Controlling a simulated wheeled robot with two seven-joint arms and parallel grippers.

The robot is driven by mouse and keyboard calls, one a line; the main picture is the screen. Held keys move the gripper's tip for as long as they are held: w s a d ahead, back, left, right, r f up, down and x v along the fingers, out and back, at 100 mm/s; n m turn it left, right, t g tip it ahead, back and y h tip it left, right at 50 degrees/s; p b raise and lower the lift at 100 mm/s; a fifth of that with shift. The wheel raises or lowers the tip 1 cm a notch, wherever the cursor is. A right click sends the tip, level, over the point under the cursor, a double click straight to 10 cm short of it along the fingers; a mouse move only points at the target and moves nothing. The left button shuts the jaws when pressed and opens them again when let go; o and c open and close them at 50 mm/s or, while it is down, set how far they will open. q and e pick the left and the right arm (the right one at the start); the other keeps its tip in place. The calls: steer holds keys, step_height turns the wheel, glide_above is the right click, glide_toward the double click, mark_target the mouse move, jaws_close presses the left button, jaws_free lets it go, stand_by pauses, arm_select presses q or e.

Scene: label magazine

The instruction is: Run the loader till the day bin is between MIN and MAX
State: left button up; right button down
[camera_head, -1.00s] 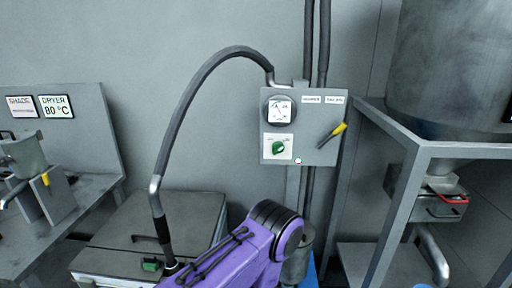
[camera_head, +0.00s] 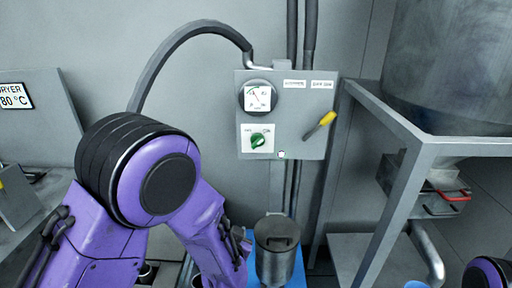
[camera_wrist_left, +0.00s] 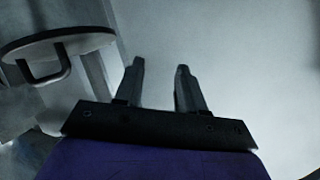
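A grey control panel (camera_head: 285,115) on the wall has a dial gauge (camera_head: 258,97), a green rotary knob (camera_head: 258,140) and a yellow-tipped lever (camera_head: 321,124) slanting up to the right. Its lettering is too small to read. A large grey vessel (camera_head: 450,70), possibly the day bin, stands in a frame at the right; I see no MIN or MAX marks. My left gripper (camera_wrist_left: 160,65) is open and empty, beside a round lid with a handle (camera_wrist_left: 60,45). In the head view my left arm hides most of it. My right gripper is out of view.
A lidded metal canister (camera_head: 279,262) stands on a blue base (camera_head: 297,272) below the panel. The vessel's grey frame (camera_head: 400,200) and a red-handled slide (camera_head: 452,196) are at the right. A dryer sign (camera_head: 14,96) is at the far left. A thick hose (camera_head: 175,55) arches to the panel.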

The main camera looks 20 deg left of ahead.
mark_target(259, 143)
arm_select(q)
steer(key=w+d+r+m+t, duration=0.2)
steer(key=d+r, duration=0.1)
steer(key=r, duration=0.7)
steer(key=w+d+r+m+t, duration=0.2)
steer(key=w+r+t, duration=0.1)
steer(key=r, duration=0.7)
steer(key=shift+y, duration=0.3)
steer(key=p+x, duration=0.2)
steer(key=x, duration=0.7)
steer(key=shift+w+d+f, duration=0.1)
steer(key=shift+w+d, duration=0.05)
steer(key=shift+w, duration=0.05)
steer(key=shift+w+f, duration=0.1)
steer(key=shift+w, duration=0.25)
jaws_close()
